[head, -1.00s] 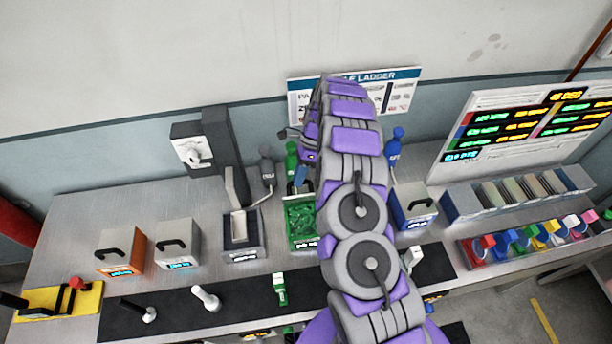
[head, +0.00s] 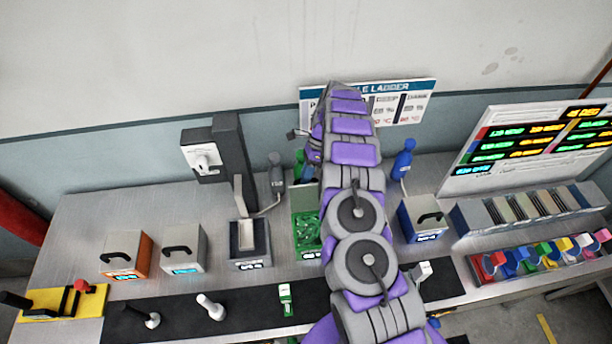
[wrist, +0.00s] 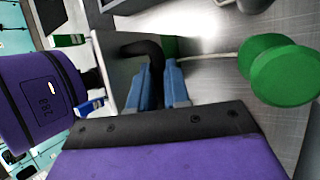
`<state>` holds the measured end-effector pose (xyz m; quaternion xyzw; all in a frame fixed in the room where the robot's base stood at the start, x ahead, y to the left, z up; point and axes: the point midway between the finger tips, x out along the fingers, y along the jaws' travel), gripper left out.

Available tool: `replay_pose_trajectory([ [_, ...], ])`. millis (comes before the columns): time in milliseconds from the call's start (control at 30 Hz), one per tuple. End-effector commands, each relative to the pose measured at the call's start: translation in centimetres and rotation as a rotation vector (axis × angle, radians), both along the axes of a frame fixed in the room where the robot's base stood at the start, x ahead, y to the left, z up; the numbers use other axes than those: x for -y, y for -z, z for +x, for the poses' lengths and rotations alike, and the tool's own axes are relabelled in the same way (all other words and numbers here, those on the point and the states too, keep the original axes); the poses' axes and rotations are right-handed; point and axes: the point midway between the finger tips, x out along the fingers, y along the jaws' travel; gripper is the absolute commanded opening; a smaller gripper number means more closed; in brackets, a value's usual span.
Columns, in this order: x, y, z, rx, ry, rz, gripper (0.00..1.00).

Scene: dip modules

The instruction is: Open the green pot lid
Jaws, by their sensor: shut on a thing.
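The green pot (head: 306,237) stands on the bench in the head view, partly behind my arm. Its top is open and green contents show inside. In the wrist view, my gripper (wrist: 160,78) has its blue fingers closed on the black curved handle (wrist: 142,47) of a grey lid (wrist: 116,70). The lid looks raised at the back of the pot.
A dark grey device (head: 249,242) is left of the green pot. Orange (head: 126,254) and white (head: 178,249) closed pots stand farther left.

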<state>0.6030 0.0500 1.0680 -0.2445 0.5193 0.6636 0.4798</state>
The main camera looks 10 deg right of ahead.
Motion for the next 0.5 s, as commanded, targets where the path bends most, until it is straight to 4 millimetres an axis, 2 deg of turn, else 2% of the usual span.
replay_pose_trajectory([
  [200, 0.0, 0.17, -0.19, -0.005, -0.002, -0.001, 0.0],
  [233, 0.0, 0.16, -0.18, -0.005, -0.002, -0.001, 0.19],
  [500, -0.01, -0.01, -0.12, -0.001, -0.001, -0.001, 0.42],
])
